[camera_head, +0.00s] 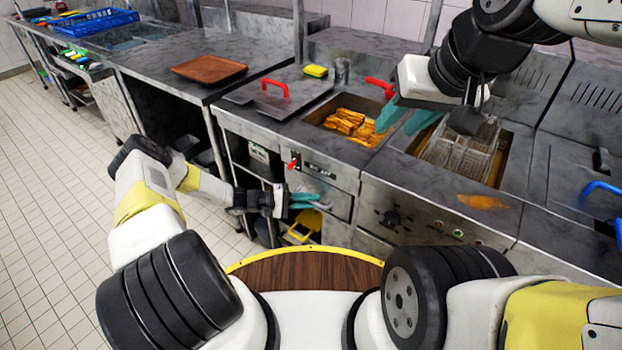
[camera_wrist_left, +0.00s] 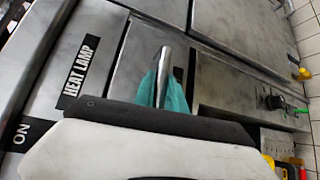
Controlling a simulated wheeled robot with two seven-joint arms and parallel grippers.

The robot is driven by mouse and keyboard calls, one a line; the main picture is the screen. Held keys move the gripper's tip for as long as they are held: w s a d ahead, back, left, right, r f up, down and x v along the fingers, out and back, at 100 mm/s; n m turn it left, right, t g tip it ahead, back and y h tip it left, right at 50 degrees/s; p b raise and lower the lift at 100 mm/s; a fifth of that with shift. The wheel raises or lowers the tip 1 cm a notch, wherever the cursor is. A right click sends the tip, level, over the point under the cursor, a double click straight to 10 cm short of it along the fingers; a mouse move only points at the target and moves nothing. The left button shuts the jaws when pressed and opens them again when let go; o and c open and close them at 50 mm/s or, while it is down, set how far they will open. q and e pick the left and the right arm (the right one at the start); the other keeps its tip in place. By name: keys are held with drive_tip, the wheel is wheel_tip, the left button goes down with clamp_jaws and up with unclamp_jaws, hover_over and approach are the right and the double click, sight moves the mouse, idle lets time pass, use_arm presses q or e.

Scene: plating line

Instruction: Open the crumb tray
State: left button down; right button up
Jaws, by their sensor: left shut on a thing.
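The crumb tray appears as a grey metal drawer front (camera_head: 338,203) low in the counter, under the panel with the switches. In the left wrist view its plain front (camera_wrist_left: 138,68) lies beside the HEAT LAMP label, with a chrome bar handle (camera_wrist_left: 164,62) on it. My left gripper (camera_head: 307,200) is at this front, with its teal fingers (camera_wrist_left: 166,92) shut around the handle. I cannot tell whether the tray is out of its slot. My right gripper (camera_head: 406,118) is open above the counter, between the fries well and the fryer, its teal fingers apart.
A well of fries (camera_head: 352,125) and a fryer basket (camera_head: 462,152) are set in the counter. A lid with a red handle (camera_head: 268,96) and a brown tray (camera_head: 208,69) lie to the left. A yellow object (camera_head: 304,226) is below my left gripper. The tiled floor at left is clear.

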use_arm(q)
drive_tip(key=shift+a, duration=0.1)
idle(0.5)
drive_tip(key=s+a, duration=0.8)
drive_tip(key=s, duration=0.4)
drive_tip(key=s+a, duration=0.9)
drive_tip(key=s, duration=0.3)
drive_tip(key=shift+s+a, duration=0.2)
drive_tip(key=shift+a, duration=0.05)
drive_tip(key=c, duration=1.4)
unclamp_jaws()
drive_tip(key=shift+a, duration=0.1)
drive_tip(key=a, duration=0.5)
drive_tip(key=s+a+r, duration=0.1)
drive_tip(key=a, duration=0.1)
drive_tip(key=shift+a, duration=0.25)
